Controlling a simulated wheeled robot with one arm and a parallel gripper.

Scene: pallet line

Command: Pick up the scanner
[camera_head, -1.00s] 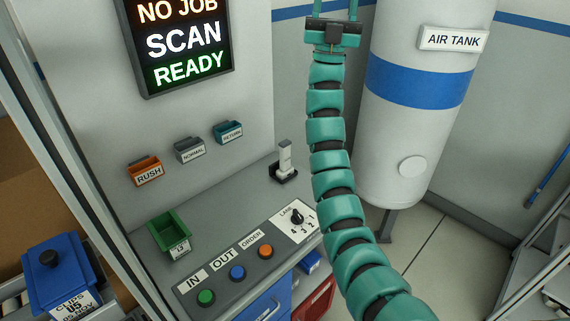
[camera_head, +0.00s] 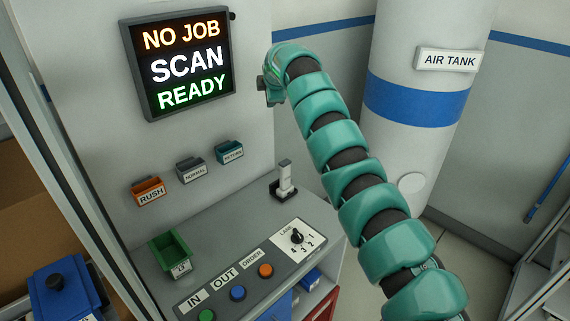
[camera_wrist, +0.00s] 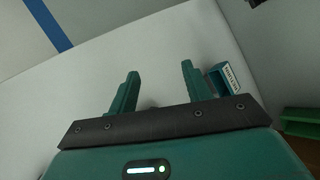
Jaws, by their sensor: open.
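The scanner (camera_head: 286,177), a small light grey upright device, stands in a dark holder (camera_head: 283,193) at the back right of the grey console. My gripper (camera_wrist: 158,85) is open, with nothing between its two teal fingers in the wrist view. In the head view the end of my arm (camera_head: 268,86) is above and slightly left of the scanner, well apart from it, near the wall panel. The fingers are mostly hidden there behind my wrist. I cannot make out the scanner in the wrist view.
The console (camera_head: 225,222) carries a green bin (camera_head: 170,250), buttons and a lane dial (camera_head: 297,237). Orange, grey and teal (camera_head: 229,152) trays hang on the panel below a lit sign (camera_head: 180,65). The air tank (camera_head: 415,100) stands behind my arm. A blue-lidded container (camera_head: 62,290) is at lower left.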

